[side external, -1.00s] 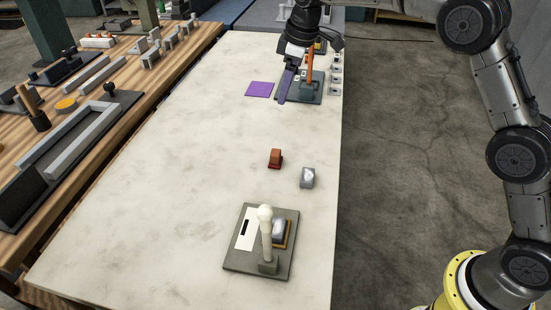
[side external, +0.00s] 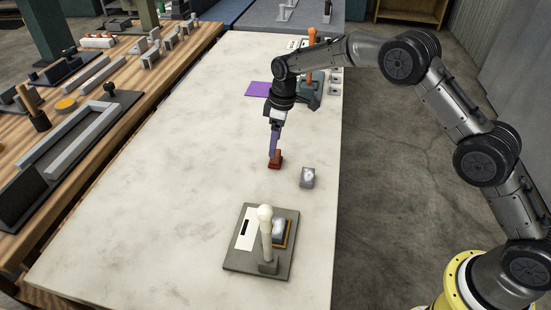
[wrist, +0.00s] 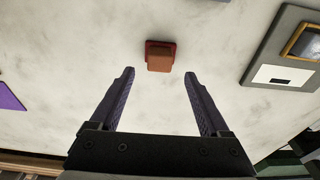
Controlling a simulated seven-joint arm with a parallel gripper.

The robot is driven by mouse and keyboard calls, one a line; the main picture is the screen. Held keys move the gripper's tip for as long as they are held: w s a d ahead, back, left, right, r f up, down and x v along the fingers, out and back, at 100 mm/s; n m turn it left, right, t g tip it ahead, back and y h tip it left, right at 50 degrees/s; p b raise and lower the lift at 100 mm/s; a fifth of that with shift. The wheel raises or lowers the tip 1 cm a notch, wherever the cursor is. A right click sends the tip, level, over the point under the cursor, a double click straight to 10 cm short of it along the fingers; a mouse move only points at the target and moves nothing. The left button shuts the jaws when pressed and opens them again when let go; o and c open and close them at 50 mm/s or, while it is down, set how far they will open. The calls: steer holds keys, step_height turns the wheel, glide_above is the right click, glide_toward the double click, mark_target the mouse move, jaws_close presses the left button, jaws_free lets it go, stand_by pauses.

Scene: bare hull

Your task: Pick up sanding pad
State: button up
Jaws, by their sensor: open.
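A small reddish-brown block (side external: 275,160), which looks like the sanding pad, sits on the pale table. In the wrist view the block (wrist: 159,56) has a dark red base and an orange-brown top, and lies just beyond the fingertips, roughly centred between them. My gripper (side external: 273,150) points down with its purple fingers close above or beside the block; contact cannot be told from the side view. In the wrist view my gripper (wrist: 159,74) is open, with nothing between its fingers.
A grey block (side external: 307,178) lies right of the reddish block. A dark plate (side external: 236,258) with a white post stands nearer the camera. The table's left half is clear.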

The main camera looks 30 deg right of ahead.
mark_target(275, 158)
step_height(275, 158, down, 5)
jaws_close()
stand_by(0.6)
